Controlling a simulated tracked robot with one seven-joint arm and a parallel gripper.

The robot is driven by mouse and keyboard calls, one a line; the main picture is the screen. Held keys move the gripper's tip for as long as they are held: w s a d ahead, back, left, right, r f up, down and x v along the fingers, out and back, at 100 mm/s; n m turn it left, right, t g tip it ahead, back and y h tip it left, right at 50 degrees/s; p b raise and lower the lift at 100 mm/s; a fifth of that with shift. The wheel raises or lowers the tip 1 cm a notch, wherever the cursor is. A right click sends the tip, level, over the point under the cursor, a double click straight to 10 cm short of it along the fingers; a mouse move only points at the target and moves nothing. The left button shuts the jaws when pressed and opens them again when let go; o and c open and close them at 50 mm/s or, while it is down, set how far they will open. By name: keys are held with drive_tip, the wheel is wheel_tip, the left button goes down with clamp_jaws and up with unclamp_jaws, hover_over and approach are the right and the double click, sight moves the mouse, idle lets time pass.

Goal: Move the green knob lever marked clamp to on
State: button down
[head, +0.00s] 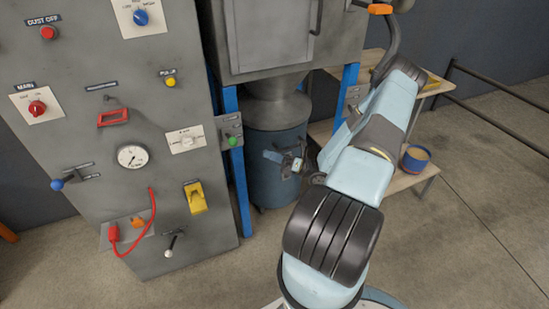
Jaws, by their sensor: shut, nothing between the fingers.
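The green knob (233,141) belongs to a lever on a small grey plate (228,130) fixed to the blue post, left of centre. A dark label sits at the top of the plate, too small to read. The lever's setting cannot be made out. My gripper (271,156) is shut and empty, in front of the blue drum. In the picture it is to the right of the green knob and a little lower, with a gap between them.
A large grey panel (105,222) with a blue-knob lever (57,184), a white-knob lever (169,252), a red cable (153,205) and a yellow switch (196,198) stands left. The blue drum (262,192) stands behind my gripper. A wooden bench (398,183) is at right.

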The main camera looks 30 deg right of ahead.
drive_tip(key=x, duration=0.9)
drive_tip(key=shift+a, duration=0.2)
drive_tip(key=shift+r, duration=0.2)
drive_tip(key=shift+w+r+m+t+h, duration=0.2)
drive_tip(key=shift+r+m, duration=0.25)
drive_tip(key=shift+r, duration=0.15)
drive_tip(key=shift+w+r+m+t+h, duration=0.1)
drive_tip(key=shift+w+r+m+h, duration=0.1)
drive_tip(key=shift+r+m, duration=0.3)
drive_tip(key=v, duration=1.4)
drive_tip(key=shift+s+r, duration=0.25)
drive_tip(key=shift+s, duration=0.05)
drive_tip(key=shift+r, duration=0.1)
